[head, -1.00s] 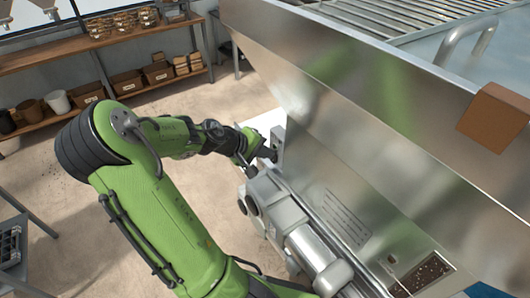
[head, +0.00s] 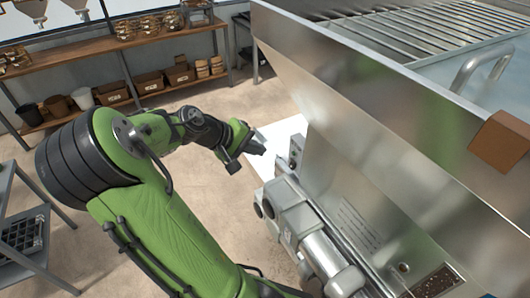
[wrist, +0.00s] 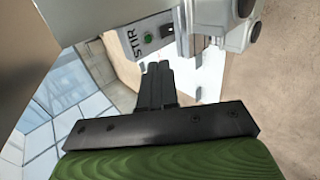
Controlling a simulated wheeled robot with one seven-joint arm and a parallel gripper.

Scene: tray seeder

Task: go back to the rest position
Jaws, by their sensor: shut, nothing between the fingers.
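My gripper (head: 258,148) is at the end of my bent green arm, in the middle of the head view, just left of the tray seeder (head: 370,130). It is empty, and its fingers are together in the wrist view (wrist: 157,88). A small grey switch box (head: 296,152) on the seeder's side stands a short gap to the right of my gripper. The gripper touches nothing that I can see.
A grey motor housing (head: 290,205) juts from the seeder below the switch box. A brown box (head: 500,142) sits on the seeder's rim. Wooden shelves (head: 130,45) with jars and cartons stand at the back. A metal rack (head: 25,225) is at the left. Floor between is clear.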

